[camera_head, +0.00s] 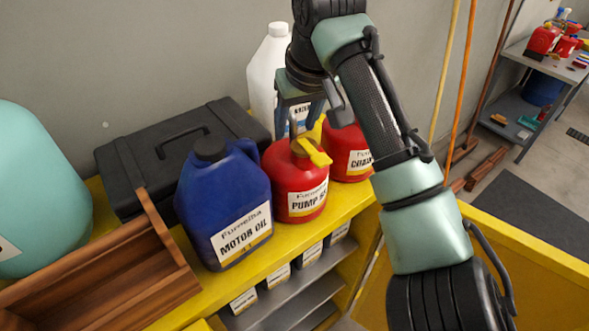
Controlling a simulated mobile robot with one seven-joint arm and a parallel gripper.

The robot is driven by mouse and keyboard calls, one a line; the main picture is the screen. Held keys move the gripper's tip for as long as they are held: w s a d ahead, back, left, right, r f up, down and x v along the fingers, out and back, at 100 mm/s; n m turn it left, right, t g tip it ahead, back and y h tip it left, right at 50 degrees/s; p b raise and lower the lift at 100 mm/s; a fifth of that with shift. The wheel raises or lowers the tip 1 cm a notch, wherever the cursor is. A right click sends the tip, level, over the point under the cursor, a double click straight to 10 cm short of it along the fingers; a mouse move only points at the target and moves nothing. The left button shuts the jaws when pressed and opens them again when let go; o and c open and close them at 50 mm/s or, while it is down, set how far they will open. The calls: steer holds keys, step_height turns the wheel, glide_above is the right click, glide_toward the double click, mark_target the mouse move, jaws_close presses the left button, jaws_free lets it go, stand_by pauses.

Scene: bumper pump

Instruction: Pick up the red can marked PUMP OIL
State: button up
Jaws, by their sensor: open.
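The red can marked PUMP OIL (294,186) stands upright on the yellow shelf top, with a yellow spout and its label facing me. The last letters of the label are hard to read. My gripper (303,128) is above the can's top, pointing down, with its fingers open at the upper rear of the can. The dark fingers overlap the can's handle area in the picture, and I cannot tell whether they touch it. My arm comes down from the top and covers part of the space to the right.
A blue MOTOR OIL jug (226,203) stands close on the left. Another red can (347,150) stands close on the right, partly behind my arm. A white jug (264,78) and a black case (180,150) are behind. A wooden tray (110,275) is at lower left.

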steer(key=shift+x, duration=1.1)
jaws_close()
stand_by(0.5)
steer(key=shift+w+r, duration=0.15)
steer(key=shift+r, duration=0.05)
